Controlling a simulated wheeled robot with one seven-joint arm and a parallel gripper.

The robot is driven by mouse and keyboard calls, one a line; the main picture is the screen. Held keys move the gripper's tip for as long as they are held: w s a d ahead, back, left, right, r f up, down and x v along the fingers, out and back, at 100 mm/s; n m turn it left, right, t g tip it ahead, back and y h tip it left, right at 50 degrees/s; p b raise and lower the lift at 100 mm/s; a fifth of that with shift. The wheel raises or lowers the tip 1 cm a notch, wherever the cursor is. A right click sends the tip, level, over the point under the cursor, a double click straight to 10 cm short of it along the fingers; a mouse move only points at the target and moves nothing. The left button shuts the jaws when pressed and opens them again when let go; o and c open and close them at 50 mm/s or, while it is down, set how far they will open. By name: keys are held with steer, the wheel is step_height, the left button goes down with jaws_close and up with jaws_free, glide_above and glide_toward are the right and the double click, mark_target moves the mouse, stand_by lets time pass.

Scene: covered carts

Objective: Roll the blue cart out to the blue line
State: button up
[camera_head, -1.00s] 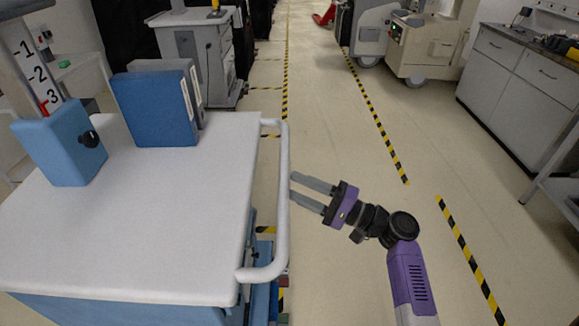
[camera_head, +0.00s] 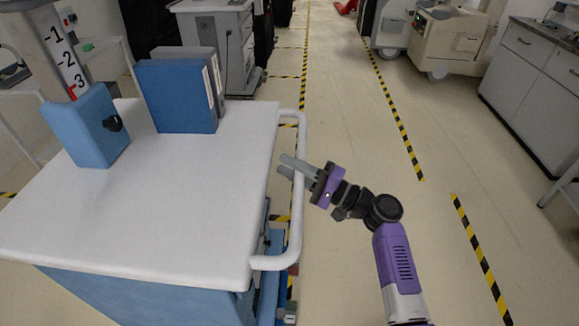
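The blue cart (camera_head: 190,225) fills the left, with a white top, light blue sides and a white loop handle (camera_head: 296,225) on its right edge. My gripper (camera_head: 283,165) is at the handle's middle, its grey fingers close together across the rail and their tips reaching past it towards the cart top. It looks shut on the handle; the contact is partly hidden. No blue line is in view; the visible floor lines are yellow and black.
A grey cart (camera_head: 225,40) stands behind. Clear floor (camera_head: 345,110) lies to the right, before beige machines (camera_head: 450,40) and a grey cabinet (camera_head: 535,90).

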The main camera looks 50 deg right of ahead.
jaws_close()
stand_by(1.1)
